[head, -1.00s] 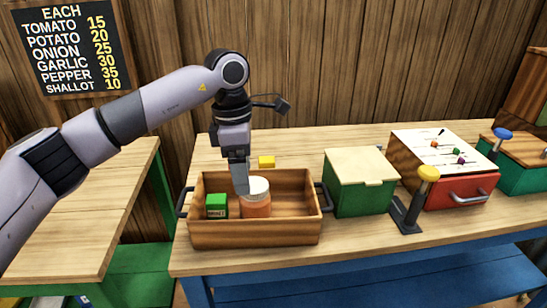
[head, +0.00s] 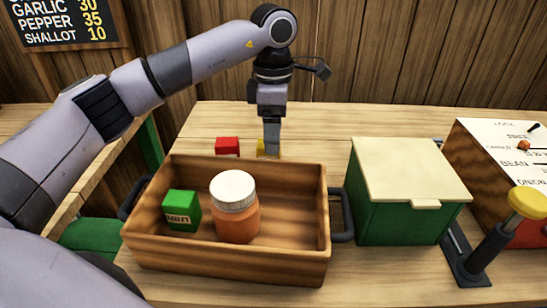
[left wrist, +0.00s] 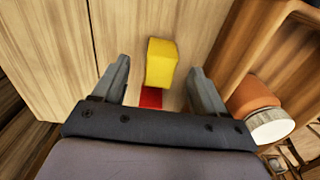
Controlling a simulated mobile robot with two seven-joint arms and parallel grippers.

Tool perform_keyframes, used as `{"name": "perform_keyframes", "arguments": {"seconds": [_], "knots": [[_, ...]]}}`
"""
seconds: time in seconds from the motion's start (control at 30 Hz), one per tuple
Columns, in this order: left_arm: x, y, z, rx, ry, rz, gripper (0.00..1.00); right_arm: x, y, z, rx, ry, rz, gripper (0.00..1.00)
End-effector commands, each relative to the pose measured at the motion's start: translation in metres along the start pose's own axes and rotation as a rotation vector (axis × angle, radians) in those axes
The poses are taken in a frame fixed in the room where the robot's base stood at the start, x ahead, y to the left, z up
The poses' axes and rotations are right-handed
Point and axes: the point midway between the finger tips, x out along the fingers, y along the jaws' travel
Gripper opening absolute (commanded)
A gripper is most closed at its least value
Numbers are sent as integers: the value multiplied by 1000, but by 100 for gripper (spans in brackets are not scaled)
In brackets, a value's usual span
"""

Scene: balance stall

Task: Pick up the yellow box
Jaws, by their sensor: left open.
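The yellow box (head: 261,147) is on the table behind the wooden tray, mostly hidden by my left gripper (head: 272,148) in the head view. In the left wrist view the yellow box (left wrist: 161,62) shows between the two fingers of my left gripper (left wrist: 159,68), which is open. Gaps show on both sides of the box, and neither finger appears to touch it. My right gripper is in neither view.
A red box (head: 227,146) stands left of the yellow one. The wooden tray (head: 220,264) in front holds a green box (head: 181,210) and an orange jar (head: 236,222) with a white lid. A green lidded box (head: 400,205) stands at right.

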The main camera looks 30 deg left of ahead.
Motion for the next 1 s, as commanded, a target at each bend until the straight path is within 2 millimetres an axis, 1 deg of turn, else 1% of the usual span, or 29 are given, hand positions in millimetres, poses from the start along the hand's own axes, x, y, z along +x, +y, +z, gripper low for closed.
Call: {"name": "perform_keyframes", "arguments": {"seconds": [0.17, 0.33, 0.4, 0.53, 0.73, 0.77, 0.8, 0.87, 0.9, 0.93, 1.0], "knots": [[20, -1, -4, -1, 2, -3, 72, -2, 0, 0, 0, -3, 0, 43], [45, -1, -11, -1, 3, -3, 72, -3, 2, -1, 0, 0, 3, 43], [55, -1, -10, 0, 1, -3, 72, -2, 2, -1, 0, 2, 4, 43], [64, -1, -10, 0, 1, -2, 72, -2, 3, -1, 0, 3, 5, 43], [64, -1, -10, 0, 1, -1, 72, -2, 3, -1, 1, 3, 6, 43], [64, -1, -10, 0, 1, -1, 69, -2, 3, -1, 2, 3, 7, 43], [64, -1, -10, 0, 1, -1, 56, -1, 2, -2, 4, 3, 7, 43], [64, -1, -10, 0, 1, -1, 37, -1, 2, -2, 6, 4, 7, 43], [64, -1, -10, 0, 1, -1, 24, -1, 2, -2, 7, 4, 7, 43], [64, -1, -10, 0, 1, -1, 15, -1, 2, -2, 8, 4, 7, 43], [64, -1, -9, 0, 1, -1, 15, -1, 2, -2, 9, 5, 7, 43]]}}
